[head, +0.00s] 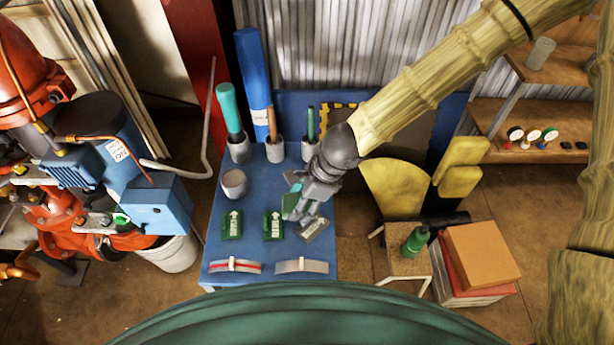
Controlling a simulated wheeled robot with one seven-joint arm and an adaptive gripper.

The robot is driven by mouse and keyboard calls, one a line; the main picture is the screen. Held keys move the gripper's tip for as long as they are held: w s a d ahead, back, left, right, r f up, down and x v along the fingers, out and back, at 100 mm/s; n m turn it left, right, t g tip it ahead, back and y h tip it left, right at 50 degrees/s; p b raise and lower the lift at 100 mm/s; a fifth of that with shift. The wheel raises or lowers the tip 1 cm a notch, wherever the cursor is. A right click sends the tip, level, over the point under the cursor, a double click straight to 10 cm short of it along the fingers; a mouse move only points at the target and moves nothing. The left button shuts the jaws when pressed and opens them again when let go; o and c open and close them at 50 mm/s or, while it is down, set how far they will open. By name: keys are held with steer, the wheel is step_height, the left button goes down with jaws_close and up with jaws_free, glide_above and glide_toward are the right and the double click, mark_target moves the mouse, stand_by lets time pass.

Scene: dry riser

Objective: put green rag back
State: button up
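My gripper (296,203) is over the right part of the blue table, pointing down. A small green piece (291,201), which I take for the green rag, shows between its fingers; its far side is hidden by the gripper. Two green blocks with white labels, one at left (232,225) and one in the middle (273,226), stand on the table. To their right is a grey labelled piece (314,230), just below and right of my gripper. I cannot tell whether the green piece touches anything below.
The blue table (215,255) also holds a grey cup (234,184), several holders with upright handles at the back, and two curved strips (235,265) at the front. A low stand with a green bottle (415,241) and stacked boxes (482,254) are at the right. Red pumps fill the left.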

steer(key=w+p, duration=0.1)
steer(key=w, duration=0.2)
steer(key=w+d+p, duration=0.1)
steer(key=w+p, duration=0.1)
steer(key=w, duration=0.1)
steer(key=w+p, duration=0.1)
steer(key=w, duration=0.2)
steer(key=shift+w+d+f+p, duration=0.15)
steer(key=shift+d+f+p, duration=0.1)
steer(key=shift+f+p, duration=0.1)
steer(key=shift+f, duration=1.9)
steer(key=o, duration=0.9)
steer(key=v, duration=1.2)
